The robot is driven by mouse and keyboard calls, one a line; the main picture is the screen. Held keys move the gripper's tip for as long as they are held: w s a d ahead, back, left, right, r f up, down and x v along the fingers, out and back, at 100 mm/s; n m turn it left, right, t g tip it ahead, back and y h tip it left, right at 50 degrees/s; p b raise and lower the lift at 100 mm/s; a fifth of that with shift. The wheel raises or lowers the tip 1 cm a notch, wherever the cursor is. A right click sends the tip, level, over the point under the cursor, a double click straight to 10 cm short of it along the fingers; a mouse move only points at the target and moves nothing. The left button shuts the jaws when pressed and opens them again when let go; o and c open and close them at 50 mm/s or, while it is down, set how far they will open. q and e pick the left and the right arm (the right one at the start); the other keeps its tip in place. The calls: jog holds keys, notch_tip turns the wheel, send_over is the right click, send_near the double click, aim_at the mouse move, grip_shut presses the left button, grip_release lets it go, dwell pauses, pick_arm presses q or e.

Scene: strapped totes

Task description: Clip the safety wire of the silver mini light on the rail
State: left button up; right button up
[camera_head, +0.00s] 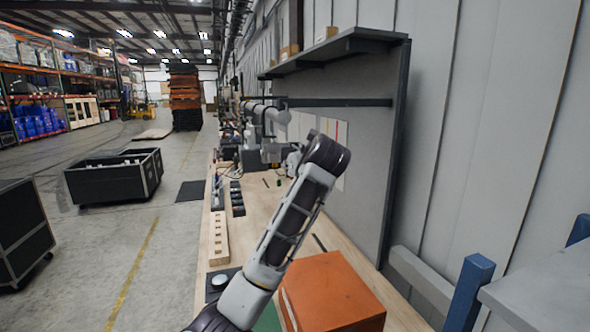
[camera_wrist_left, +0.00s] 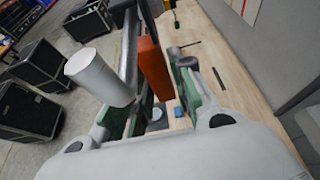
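A pale cylinder (camera_wrist_left: 98,78) fills the upper left of the left wrist view, tilted, close to the camera. It may be the silver mini light, but I cannot tell. My left gripper (camera_wrist_left: 152,105) shows in that view with its green-padded fingers apart. An orange block (camera_wrist_left: 154,66) stands in line with the gap, and I see no clear contact. In the head view my left arm rises from the bottom, and its gripper (camera_head: 270,153) is small and hard to make out near the bench back. A dark rail (camera_head: 340,102) runs along the grey panel. No safety wire is discernible. My right gripper is out of view.
An orange box (camera_head: 332,294) sits at the near end of the wooden bench (camera_head: 262,208), beside my arm. A shelf (camera_head: 335,48) overhangs the panel. Black crates (camera_head: 112,176) stand on the floor at left. A blue post (camera_head: 470,292) is at lower right.

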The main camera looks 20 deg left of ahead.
pick_arm(q)
jog(key=shift+o, duration=1.4)
jog(key=v, duration=1.2)
jog(key=shift+f, duration=0.1)
